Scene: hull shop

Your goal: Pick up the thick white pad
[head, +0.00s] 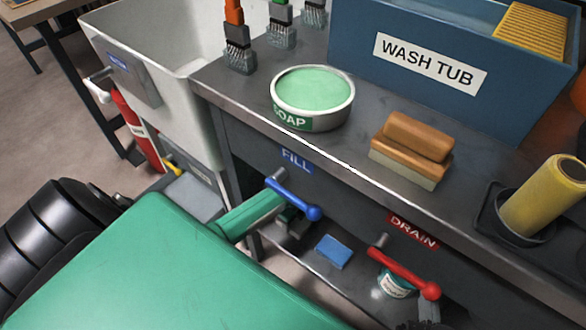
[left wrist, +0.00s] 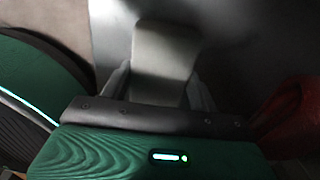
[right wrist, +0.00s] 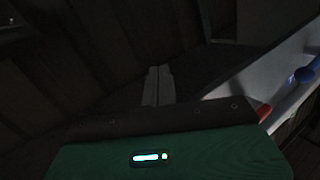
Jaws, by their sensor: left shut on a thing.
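The thick white pad (left wrist: 165,55) shows as a pale, shaded block between the fingers of my left gripper (left wrist: 160,88) in the left wrist view. The fingers are shut on its near part, and its far part sticks out past them. In the head view my left gripper (head: 294,225) reaches under the counter, below the FILL label, beside the blue-handled valve. The pad cannot be made out clearly there. My right gripper (right wrist: 157,86) shows in the right wrist view with its fingers together and nothing seen between them, in a dark area.
The blue FILL handle (head: 292,199) and red DRAIN handle (head: 404,274) stick out from the counter front. A blue pad (head: 333,252) and a tin (head: 396,283) are on the lower shelf. A soap dish (head: 313,92), brush (head: 413,145) and wash tub (head: 440,65) stand on the counter.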

